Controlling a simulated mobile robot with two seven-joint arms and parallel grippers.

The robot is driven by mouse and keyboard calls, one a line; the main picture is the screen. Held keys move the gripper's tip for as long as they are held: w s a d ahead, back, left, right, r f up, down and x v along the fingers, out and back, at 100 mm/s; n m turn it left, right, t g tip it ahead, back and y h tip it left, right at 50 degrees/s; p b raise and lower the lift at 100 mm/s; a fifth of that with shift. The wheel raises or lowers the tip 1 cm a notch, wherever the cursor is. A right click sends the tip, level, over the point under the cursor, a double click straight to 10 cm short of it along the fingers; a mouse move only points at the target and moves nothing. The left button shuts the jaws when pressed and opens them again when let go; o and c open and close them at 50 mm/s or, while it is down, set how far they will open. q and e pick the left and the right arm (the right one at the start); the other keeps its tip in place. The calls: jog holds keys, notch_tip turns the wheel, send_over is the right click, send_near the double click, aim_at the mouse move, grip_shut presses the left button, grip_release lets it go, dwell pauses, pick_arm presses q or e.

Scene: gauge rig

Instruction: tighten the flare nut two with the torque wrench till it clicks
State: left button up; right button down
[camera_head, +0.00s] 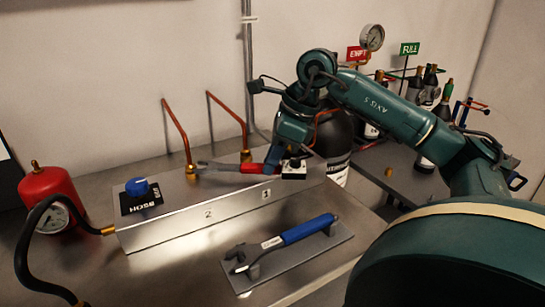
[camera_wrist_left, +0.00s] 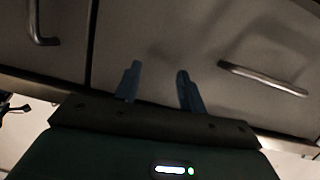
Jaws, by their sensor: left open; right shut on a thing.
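My right gripper (camera_head: 276,158) is shut on a red-handled wrench (camera_head: 256,168), held level over the metal box. The wrench's grey open jaw points left and is close to the brass flare nut (camera_head: 191,174) behind the label "2"; I cannot tell whether it is around or beside it. A second brass nut (camera_head: 246,156) sits on the box behind the wrench. A blue-handled wrench, apparently the torque wrench (camera_head: 306,230), lies on a grey holder plate (camera_head: 285,262) in front of the box. My left gripper (camera_wrist_left: 158,85) is open and empty in the left wrist view, facing drawer fronts.
The box (camera_head: 160,232) carries a blue knob (camera_head: 137,186) at its left. A red cylinder (camera_head: 48,186) with a gauge and black hose stands at the left. Dark gas bottles stand behind my right arm. Drawer handles (camera_wrist_left: 262,78) show in the left wrist view.

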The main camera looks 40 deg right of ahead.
jog(key=shift+w+a+p, duration=0.7)
jog(key=shift+w+p, duration=0.1)
jog(key=shift+p, duration=0.65)
dwell(0.6)
jog(key=c, duration=2)
grip_release()
grip_shut()
jog(key=shift+a, duration=0.1)
jog(key=shift+s+a+m+b, duration=0.3)
jog(key=shift+s+a+m, duration=0.2)
jog(key=shift+m, duration=0.1)
jog(key=shift+s+a+m+t+h, duration=0.3)
jog(key=shift+s+a+m+h, duration=0.2)
jog(key=shift+a+m, duration=0.25)
jog(key=shift+s+a+m, duration=0.4)
jog(key=shift+a+m, duration=0.25)
jog(key=shift+a, duration=0.15)
